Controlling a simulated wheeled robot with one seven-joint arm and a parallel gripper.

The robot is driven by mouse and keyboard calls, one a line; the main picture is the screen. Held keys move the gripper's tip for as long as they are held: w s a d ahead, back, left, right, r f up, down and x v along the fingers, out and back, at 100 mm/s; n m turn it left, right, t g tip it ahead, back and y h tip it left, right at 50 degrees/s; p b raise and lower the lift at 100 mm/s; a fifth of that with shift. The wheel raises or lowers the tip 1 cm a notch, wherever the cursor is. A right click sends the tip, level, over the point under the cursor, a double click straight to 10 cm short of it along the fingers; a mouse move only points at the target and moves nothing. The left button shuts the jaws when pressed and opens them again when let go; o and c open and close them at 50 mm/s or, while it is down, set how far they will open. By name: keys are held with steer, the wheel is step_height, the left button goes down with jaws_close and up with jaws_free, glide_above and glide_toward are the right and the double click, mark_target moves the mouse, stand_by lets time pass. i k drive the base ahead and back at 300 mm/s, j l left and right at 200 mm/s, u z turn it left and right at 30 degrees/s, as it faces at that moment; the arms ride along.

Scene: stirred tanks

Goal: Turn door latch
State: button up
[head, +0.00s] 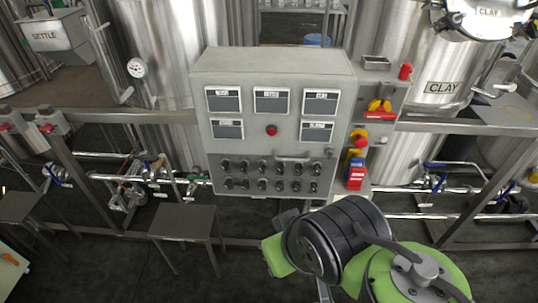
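A grey control cabinet (270,120) stands in the middle of the head view, facing me. Its lower front panel carries a horizontal bar handle (293,158) and, near the right edge, a small dark fitting (329,152) that may be the door latch; it is too small to be sure. The panel looks closed. My green and black arm fills the bottom right, below the cabinet. A grey part (287,217) that may be my gripper shows behind the arm, apart from the panel. Its fingers are hidden, so I cannot see whether they are open or hold anything.
Several dark knobs (268,177) line the lower panel. Red and yellow switches (379,107) sit on a box to the right. Large steel tanks (160,50) stand behind. Pipes with blue-handled valves run low on both sides. A small grey table (186,222) stands at lower left.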

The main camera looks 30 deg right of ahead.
mark_target(328, 151)
steer(key=k+l+z, duration=0.1)
steer(key=z, duration=0.9)
